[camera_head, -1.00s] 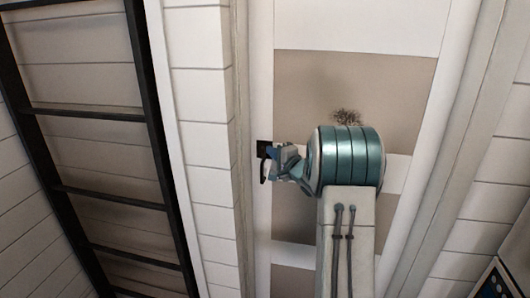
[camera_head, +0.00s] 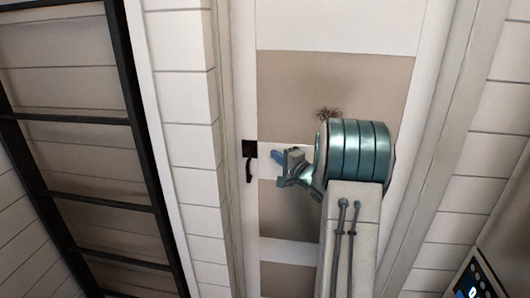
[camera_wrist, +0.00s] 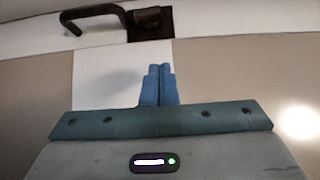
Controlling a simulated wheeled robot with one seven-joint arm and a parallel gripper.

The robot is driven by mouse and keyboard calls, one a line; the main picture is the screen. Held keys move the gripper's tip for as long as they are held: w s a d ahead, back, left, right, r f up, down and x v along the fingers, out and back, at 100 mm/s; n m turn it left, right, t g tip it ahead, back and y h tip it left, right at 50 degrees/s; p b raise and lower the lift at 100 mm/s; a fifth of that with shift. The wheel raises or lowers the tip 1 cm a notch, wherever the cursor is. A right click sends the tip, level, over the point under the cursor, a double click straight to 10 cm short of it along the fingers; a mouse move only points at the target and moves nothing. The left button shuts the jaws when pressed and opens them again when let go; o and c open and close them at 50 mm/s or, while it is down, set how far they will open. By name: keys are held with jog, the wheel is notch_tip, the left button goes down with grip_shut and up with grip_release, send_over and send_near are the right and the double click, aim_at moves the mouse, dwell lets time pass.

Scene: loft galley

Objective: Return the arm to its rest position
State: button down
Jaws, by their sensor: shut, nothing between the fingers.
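My gripper (camera_head: 277,155) is in front of a panelled door, just right of its black handle, and apart from it. In the wrist view the blue fingers of my gripper (camera_wrist: 159,85) are together with nothing between them. The door (camera_head: 335,90) has beige and white panels and looks shut. My teal and grey arm hides part of its lower right.
The black door handle (camera_head: 249,165) is on the door's left side; it also shows at the top of the wrist view (camera_wrist: 100,17). A black ladder-like frame (camera_head: 140,110) stands at the left. White plank walls (camera_head: 187,90) flank the door. A dark panel with a lit display (camera_head: 475,283) is at the lower right.

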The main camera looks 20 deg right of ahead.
jog(key=s+a+f+n+g+h, duration=0.1)
jog(key=s+a+n+g, duration=0.4)
jog(key=s, duration=0.7)
jog(key=s+a+f+n+g+h, duration=0.1)
jog(key=s+a+n+g, duration=0.3)
jog(key=s+a, duration=0.5)
jog(key=s+a+f+n+g+h, duration=0.1)
jog(key=s+a+n+g, duration=0.4)
jog(key=s, duration=1)
jog(key=shift+s+a+f+n+g+h+b, duration=0.35)
jog(key=shift+a+f+n, duration=0.35)
jog(key=shift+a, duration=0.45)
jog(key=shift+d+r, duration=0.1)
jog(key=shift+d, duration=0.05)
